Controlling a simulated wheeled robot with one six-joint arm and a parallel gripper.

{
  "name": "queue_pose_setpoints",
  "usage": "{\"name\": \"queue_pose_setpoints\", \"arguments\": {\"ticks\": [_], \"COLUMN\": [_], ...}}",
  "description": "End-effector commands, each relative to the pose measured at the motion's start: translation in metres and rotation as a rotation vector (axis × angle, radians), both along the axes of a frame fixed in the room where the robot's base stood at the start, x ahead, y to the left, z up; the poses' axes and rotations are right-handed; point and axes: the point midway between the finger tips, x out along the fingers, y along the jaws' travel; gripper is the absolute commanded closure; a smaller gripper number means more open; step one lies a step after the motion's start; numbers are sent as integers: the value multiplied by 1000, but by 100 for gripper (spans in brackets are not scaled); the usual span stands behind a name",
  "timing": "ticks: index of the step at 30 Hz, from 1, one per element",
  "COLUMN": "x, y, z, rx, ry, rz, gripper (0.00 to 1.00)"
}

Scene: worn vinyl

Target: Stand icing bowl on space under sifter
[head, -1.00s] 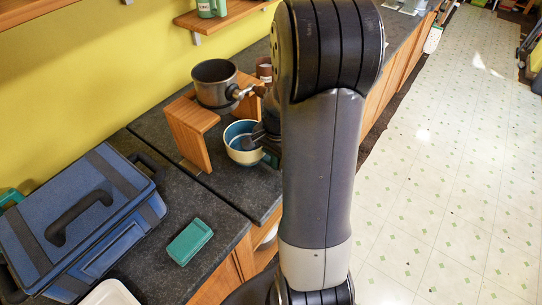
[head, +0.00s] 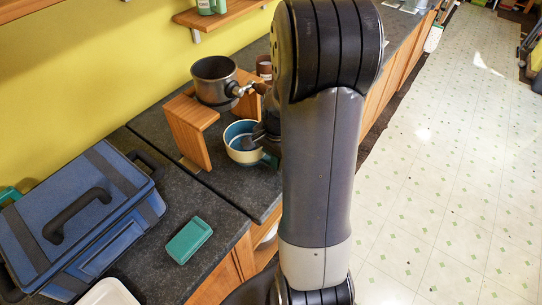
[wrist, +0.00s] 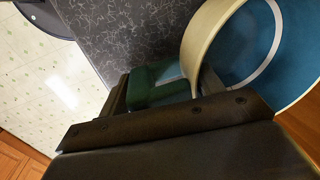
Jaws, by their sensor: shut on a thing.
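The sifter (head: 212,85), a dark metal pot with a side crank, sits on top of the stand (head: 192,120). The space under the sifter lies behind the bowl and is partly hidden. My gripper (head: 264,136) is shut on the bowl at its handle side, mostly hidden by my arm.
A blue toolbox-like case (head: 85,220) and a teal box (head: 189,240) are on the nearer counter. A brown cup (head: 264,67) stands behind the sifter. A wooden shelf (head: 225,18) is on the yellow wall. The patterned floor (head: 440,180) at right is clear.

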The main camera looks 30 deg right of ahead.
Motion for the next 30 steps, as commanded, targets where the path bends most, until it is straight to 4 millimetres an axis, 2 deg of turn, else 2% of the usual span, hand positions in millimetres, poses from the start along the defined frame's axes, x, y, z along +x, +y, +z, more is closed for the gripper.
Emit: {"name": "queue_pose_setpoints", "arguments": {"ticks": [2,3,12,30], "x": [1,1,0,0], "y": [0,0,0,0], "z": [1,1,0,2], "rx": [-1,-1,-1,0], "ry": [-3,-3,-1,0], "rz": [0,0,0,0], "gripper": [100,34,12,12]}}
